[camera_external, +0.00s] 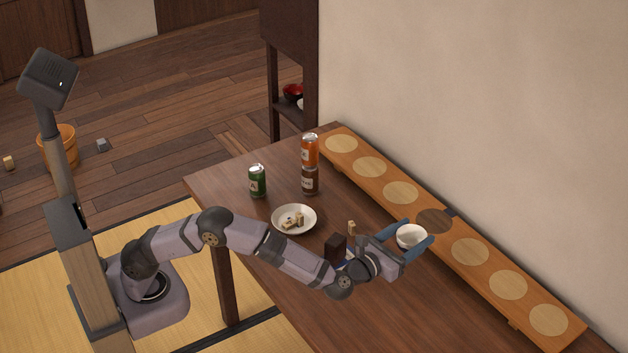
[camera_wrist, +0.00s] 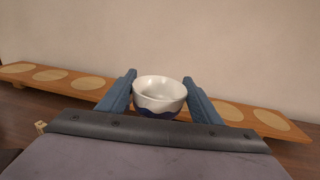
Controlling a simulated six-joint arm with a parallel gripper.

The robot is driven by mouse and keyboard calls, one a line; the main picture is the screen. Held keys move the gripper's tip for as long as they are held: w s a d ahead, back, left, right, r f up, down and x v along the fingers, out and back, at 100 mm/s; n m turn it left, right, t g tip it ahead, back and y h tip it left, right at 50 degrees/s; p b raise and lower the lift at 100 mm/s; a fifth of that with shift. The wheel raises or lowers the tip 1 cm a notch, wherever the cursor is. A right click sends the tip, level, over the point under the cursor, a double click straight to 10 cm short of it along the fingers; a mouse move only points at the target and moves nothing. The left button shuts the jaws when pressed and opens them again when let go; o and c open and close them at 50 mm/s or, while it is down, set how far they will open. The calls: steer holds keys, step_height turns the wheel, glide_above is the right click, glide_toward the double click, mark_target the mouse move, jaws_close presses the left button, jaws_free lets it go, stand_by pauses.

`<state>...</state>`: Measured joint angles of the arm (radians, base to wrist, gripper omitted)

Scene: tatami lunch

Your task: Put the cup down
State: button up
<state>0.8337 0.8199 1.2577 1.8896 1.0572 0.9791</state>
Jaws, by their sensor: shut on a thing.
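The cup (camera_external: 410,237) is a small white bowl-like cup, upright, with dark blue near its base in the wrist view (camera_wrist: 160,94). My gripper (camera_external: 415,241) is shut on it, with one blue finger on each side; the fingers also show in the wrist view (camera_wrist: 160,92). In the external view the cup is near the front edge of the long wooden board, close to its dark round spot (camera_external: 433,221). I cannot tell whether the cup's base touches anything, as its underside is hidden.
The board (camera_external: 384,205) with several pale round spots runs along the wall. A white plate (camera_external: 279,222) with small wooden blocks, a green can (camera_external: 257,181), an orange can (camera_external: 310,150) on a brown can (camera_external: 310,181) and a dark block (camera_external: 336,246) stand on the table (camera_external: 440,320). The table's front right is clear.

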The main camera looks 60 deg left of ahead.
steer(key=w+a+n+g+y+p, duration=0.2)
steer(key=a+n+y, duration=0.1)
steer(key=a+y, duration=0.2)
steer(key=w+a+f+n+g+y+p, duration=0.1)
steer(key=w+a+n+g+y+p, duration=0.1)
steer(key=a, duration=0.8)
steer(key=w+n+g+y, duration=0.1)
steer(key=n+y, duration=0.1)
steer(key=y, duration=0.1)
steer(key=shift+a+f, duration=0.2)
steer(key=shift+f, duration=0.1)
steer(key=shift+f, duration=0.1)
step_height(320, 180, down, 5)
steer(key=b, duration=0.6)
steer(key=shift+f+b, duration=0.55)
steer(key=shift+f, duration=1.8)
